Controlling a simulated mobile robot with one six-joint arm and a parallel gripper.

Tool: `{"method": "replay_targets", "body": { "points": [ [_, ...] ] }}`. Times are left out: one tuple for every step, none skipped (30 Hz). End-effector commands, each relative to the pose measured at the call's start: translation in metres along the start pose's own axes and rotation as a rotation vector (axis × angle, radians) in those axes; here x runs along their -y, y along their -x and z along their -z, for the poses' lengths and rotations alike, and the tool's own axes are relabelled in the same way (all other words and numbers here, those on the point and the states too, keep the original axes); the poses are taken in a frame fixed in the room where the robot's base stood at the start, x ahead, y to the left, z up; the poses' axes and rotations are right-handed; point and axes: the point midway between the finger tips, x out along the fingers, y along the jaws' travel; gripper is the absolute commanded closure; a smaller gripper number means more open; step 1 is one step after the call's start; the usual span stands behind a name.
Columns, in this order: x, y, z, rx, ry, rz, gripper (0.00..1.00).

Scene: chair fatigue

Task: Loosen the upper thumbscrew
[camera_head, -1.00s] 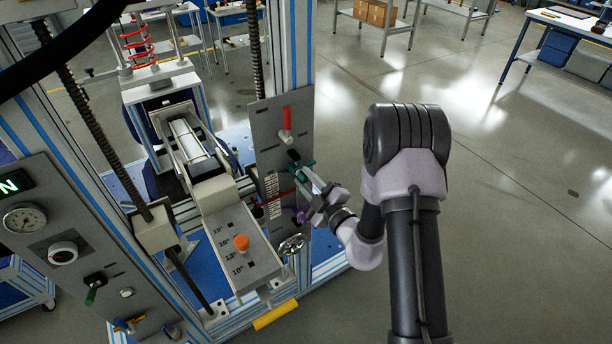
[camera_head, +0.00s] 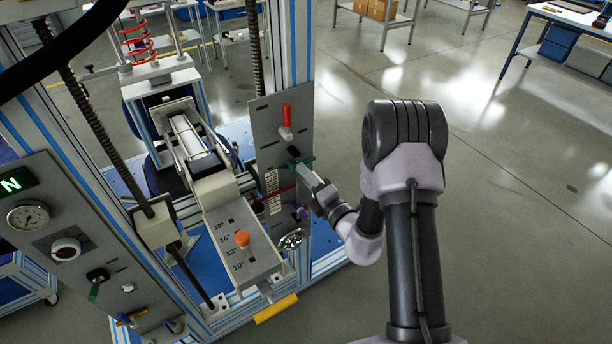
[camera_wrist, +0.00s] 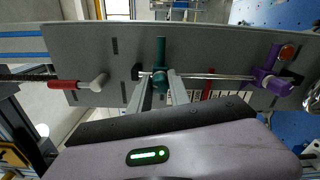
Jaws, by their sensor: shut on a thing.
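The upper thumbscrew is teal, with a bar-shaped wing and a round hub. It sits on the grey upright panel (camera_head: 264,118), below the red-handled lever. In the wrist view the teal thumbscrew (camera_wrist: 161,52) has its bar pointing up the picture. My gripper (camera_wrist: 162,88) is shut on the teal thumbscrew, one finger on each side of its hub. In the head view my gripper (camera_head: 306,172) reaches the panel from the right, and its fingers partly hide the thumbscrew. A purple thumbscrew (camera_wrist: 270,80) is lower on the same panel, joined by a thin rod.
A red-handled lever (camera_head: 287,118) stands out from the panel above my gripper. A red pointer (camera_wrist: 207,88) and a scale lie beside the rod. Open floor lies to the right.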

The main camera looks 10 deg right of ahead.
Motion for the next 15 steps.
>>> {"method": "replay_targets", "body": {
  "points": [
    [0.0007,0.0001,0.0002,0.000,0.035,0.001,1.00],
    [0.0007,0.0001,0.0003,0.000,0.060,0.001,1.00],
    [0.0007,0.0001,0.0003,0.000,0.090,0.001,1.00],
    [0.0006,0.0001,0.0003,0.000,0.112,0.001,1.00],
    [0.0005,0.0001,0.0003,-0.001,0.132,0.000,1.00],
    [0.0004,0.0001,0.0003,-0.001,0.159,0.000,1.00],
    [0.0004,0.0001,0.0003,-0.001,0.178,0.000,1.00],
    [0.0003,0.0001,0.0004,-0.001,0.195,0.000,1.00],
    [0.0002,0.0001,0.0004,-0.001,0.217,0.000,1.00],
    [0.0001,0.0001,0.0004,-0.001,0.232,0.000,1.00],
    [0.0000,0.0001,0.0004,-0.001,0.247,0.000,1.00],
    [0.0000,0.0001,0.0004,-0.001,0.263,0.000,1.00],
    [-0.0001,0.0001,0.0004,-0.001,0.276,0.000,1.00],
    [-0.0001,0.0001,0.0004,-0.001,0.286,0.000,1.00],
    [-0.0002,0.0001,0.0004,-0.001,0.298,0.000,1.00]
  ]
}}
